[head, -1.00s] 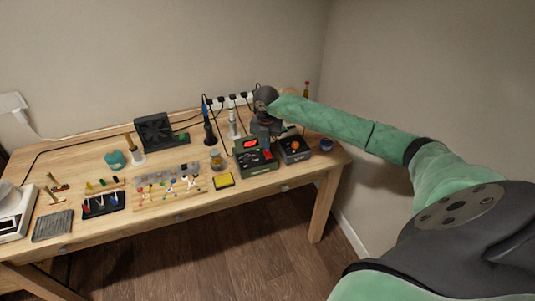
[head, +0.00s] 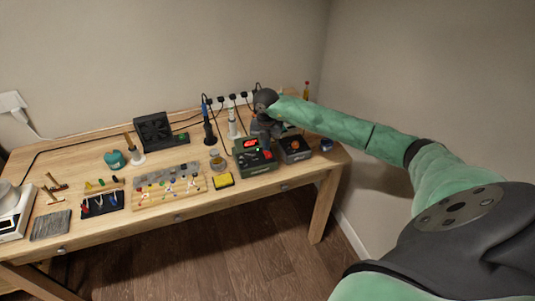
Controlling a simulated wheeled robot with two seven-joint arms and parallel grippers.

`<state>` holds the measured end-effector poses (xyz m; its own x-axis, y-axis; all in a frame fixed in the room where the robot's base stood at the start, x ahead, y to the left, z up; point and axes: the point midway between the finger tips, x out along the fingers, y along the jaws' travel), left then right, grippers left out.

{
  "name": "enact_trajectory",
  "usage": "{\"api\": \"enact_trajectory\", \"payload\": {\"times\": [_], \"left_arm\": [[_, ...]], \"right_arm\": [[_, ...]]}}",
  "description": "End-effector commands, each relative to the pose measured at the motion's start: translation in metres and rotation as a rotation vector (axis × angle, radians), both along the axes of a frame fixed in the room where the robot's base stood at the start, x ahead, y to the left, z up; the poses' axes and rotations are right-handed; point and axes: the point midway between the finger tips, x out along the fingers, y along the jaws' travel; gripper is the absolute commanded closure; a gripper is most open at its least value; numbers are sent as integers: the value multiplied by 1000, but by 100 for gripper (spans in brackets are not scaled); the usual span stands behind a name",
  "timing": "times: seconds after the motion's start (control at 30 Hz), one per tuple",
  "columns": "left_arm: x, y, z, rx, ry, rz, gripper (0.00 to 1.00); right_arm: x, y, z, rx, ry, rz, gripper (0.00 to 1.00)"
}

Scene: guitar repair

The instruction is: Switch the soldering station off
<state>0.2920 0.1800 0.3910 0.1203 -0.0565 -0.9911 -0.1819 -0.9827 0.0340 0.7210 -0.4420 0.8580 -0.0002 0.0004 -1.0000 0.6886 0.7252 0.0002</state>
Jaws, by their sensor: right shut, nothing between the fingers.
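The soldering station (head: 254,160) is a dark green box near the right front of the workbench. Its red display (head: 250,143) is lit, and small coloured controls show on its face. My right gripper (head: 267,144) is over the back right of the station, pointing down, with its fingers shut and empty. The fingertips are small and dark here, so I cannot tell whether they touch the station. My left gripper is not in view.
A dark box with an orange knob (head: 294,148) stands close to the station's right. A yellow sponge (head: 223,181) and a small jar (head: 217,160) are to its left. A soldering iron in a stand (head: 209,134) and a power strip (head: 240,98) are behind.

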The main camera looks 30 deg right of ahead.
Motion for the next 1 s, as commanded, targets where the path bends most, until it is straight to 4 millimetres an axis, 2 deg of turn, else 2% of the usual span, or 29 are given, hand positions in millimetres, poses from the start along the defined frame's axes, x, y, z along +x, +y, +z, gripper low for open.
{"api": "enact_trajectory", "payload": {"times": [0.67, 1.0], "left_arm": [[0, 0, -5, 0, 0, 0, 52], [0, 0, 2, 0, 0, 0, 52]], "right_arm": [[0, 0, -8, 0, 1, 0, 100], [0, 0, 9, -1, 1, 0, 100]]}}
